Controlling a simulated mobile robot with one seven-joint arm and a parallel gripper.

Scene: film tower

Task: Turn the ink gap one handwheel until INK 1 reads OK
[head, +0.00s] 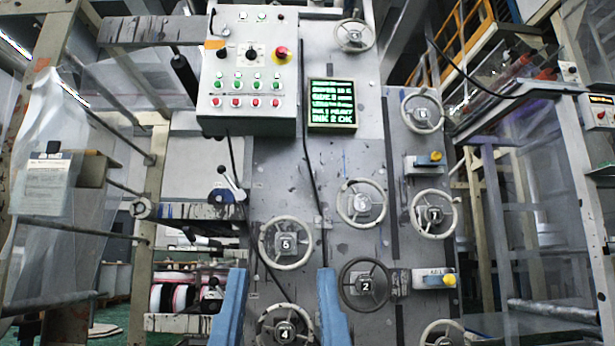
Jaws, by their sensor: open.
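A small display (332,103) with green text hangs right of the control box. Its lowest line reads INK 2 OK; the line above seems to start with INK 1, but its reading is too blurred to be sure. Several spoked handwheels sit on the grey panel: a pale one marked 5 (286,244), a dark one marked 2 (366,286), one marked 4 (284,331) cut by the bottom edge, and one marked 7 (434,214). A pale wheel (361,203) has an unclear number. No readable label shows which one is ink gap one.
A control box (245,75) with several buttons and a red knob is at the upper left. Yellow-knobbed fittings (434,279) stick out at right. A lever (228,185) stands at left. A dark cable hangs down the panel.

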